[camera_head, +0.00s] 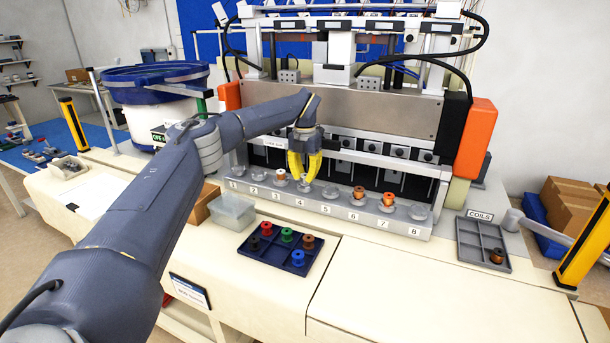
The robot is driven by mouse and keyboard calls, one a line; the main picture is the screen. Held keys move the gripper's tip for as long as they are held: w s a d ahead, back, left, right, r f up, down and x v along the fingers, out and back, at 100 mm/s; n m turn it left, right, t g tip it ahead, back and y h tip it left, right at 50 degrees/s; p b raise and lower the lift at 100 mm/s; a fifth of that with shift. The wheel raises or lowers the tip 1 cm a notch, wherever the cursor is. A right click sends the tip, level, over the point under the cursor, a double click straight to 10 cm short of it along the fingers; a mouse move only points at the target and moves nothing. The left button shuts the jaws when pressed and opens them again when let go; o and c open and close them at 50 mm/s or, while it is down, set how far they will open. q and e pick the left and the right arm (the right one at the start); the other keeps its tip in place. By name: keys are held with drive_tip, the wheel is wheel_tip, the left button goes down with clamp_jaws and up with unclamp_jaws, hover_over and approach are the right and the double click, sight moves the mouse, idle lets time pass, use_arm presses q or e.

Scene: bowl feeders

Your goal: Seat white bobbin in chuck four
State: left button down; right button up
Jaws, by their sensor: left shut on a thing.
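My left gripper (304,178) has its yellow fingers pointing down over chuck four (304,188), at the plate marked 4 on the chuck rail (300,202). The fingers are closed in on something small between their tips. The fingers mostly hide it, so its colour and shape are unclear, and no white bobbin shows plainly elsewhere. I cannot tell whether the held thing touches the chuck. My right gripper is not in view.
Copper bobbins stand at chucks three (281,178), six (358,192) and seven (387,200). A dark tray (272,262) with several coloured bobbins, a clear bin (232,213) and a coils tray (470,252) lie in front. The machine's metal panel (390,113) stands behind.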

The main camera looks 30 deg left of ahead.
sight(305, 175)
use_arm(q)
drive_tip(key=shift+f, duration=0.25)
drive_tip(key=c, duration=1.6)
unclamp_jaws()
drive_tip(key=shift+s+r, duration=0.1)
drive_tip(key=shift+r, duration=5.4)
